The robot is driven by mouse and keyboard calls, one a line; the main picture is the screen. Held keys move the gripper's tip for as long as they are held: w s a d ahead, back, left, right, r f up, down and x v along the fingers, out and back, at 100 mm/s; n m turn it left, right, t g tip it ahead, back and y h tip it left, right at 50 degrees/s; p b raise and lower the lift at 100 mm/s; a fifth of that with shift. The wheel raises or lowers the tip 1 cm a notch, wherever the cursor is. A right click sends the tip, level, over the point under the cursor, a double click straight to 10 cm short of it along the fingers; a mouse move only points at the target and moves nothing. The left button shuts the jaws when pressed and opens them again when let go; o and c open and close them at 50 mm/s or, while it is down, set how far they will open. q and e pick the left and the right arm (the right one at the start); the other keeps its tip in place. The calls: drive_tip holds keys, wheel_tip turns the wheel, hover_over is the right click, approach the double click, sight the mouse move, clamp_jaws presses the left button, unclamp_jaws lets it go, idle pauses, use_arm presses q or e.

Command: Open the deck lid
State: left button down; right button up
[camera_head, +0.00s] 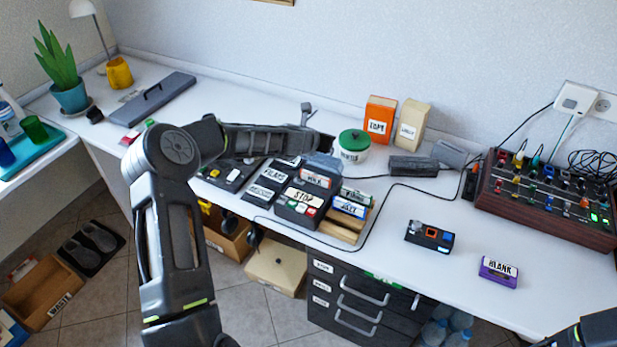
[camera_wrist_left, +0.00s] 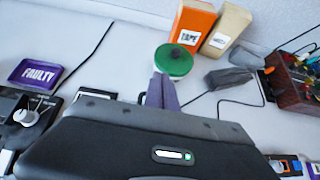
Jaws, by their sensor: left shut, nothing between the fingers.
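A black unit marked STOP (camera_head: 297,208), with small coloured keys along its front, stands near the desk's front edge and looks like the deck. A MILK label (camera_head: 316,178) shows at its back. My forearm and wrist hang over its rear, so I cannot tell the lid's state. In the left wrist view my left gripper (camera_wrist_left: 162,90) is shut and empty. Its fingers point toward the jar with the green lid (camera_wrist_left: 174,59), and its dark body hides what lies below. My right arm shows only at the bottom right corner of the head view; its fingers are out of view.
The jar (camera_head: 353,147) stands behind the deck, with an orange TAPE box (camera_head: 380,118) beyond. A black device (camera_head: 225,173) lies left and a JAZZ cassette (camera_head: 350,208) right. A cable (camera_head: 400,185) loops right of the deck. A mixer (camera_head: 545,200) stands far right.

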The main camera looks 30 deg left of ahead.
use_arm(q)
drive_tip(key=shift+w+f, duration=0.15)
drive_tip(key=shift+w, duration=0.6)
use_arm(e)
drive_tip(key=shift+w+f, duration=0.15)
drive_tip(key=shift+w, duration=0.25)
idle(0.5)
